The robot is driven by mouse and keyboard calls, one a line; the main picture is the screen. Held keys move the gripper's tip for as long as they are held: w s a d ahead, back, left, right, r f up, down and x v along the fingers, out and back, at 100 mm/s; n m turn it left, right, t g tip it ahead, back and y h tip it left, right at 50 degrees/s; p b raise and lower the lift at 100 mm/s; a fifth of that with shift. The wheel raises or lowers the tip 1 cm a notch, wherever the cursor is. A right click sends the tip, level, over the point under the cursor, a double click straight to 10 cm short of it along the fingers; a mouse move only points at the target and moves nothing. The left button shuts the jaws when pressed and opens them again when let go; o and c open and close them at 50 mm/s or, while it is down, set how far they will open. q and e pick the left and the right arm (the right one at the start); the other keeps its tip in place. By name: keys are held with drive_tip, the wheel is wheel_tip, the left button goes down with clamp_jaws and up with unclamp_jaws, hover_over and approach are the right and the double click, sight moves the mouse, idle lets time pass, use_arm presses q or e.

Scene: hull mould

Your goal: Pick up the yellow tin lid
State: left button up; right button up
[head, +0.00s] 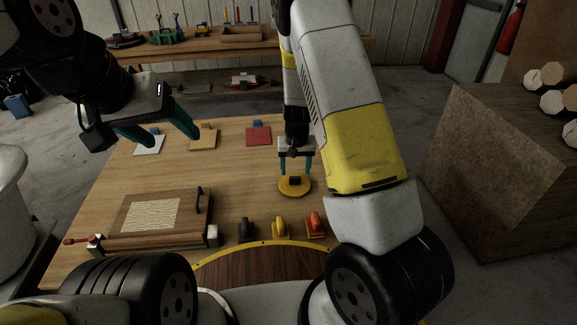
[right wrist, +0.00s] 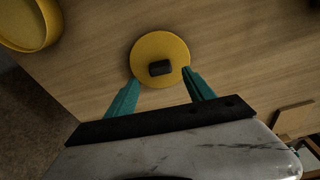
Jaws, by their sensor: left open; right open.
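The yellow tin lid (head: 296,193) is a flat round disc with a dark knob at its centre. It lies on the wooden table, and it also shows in the right wrist view (right wrist: 147,47). My right gripper (head: 296,172) is open, pointing down at the lid, with teal fingers spread. In the right wrist view its fingertips (right wrist: 161,76) show on either side of the knob, over the lid's near part. Whether they touch the lid I cannot tell. My left gripper (head: 175,139) is open and empty, above the table's far left part.
A yellow round tin (right wrist: 42,38) shows in the right wrist view. A wooden board with a handle (head: 190,198) lies left on the table. Black (head: 247,230), yellow (head: 280,228) and red (head: 315,224) tools stand nearer. A red square (head: 258,136) lies behind.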

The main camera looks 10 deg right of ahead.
sight(295, 177)
wheel_tip(295, 177, down, 4)
drive_tip(key=shift+w+a+f, duration=0.1)
drive_tip(key=shift+w+f, duration=0.05)
drive_tip(key=shift+f, duration=0.05)
drive_tip(key=shift+c, duration=0.4)
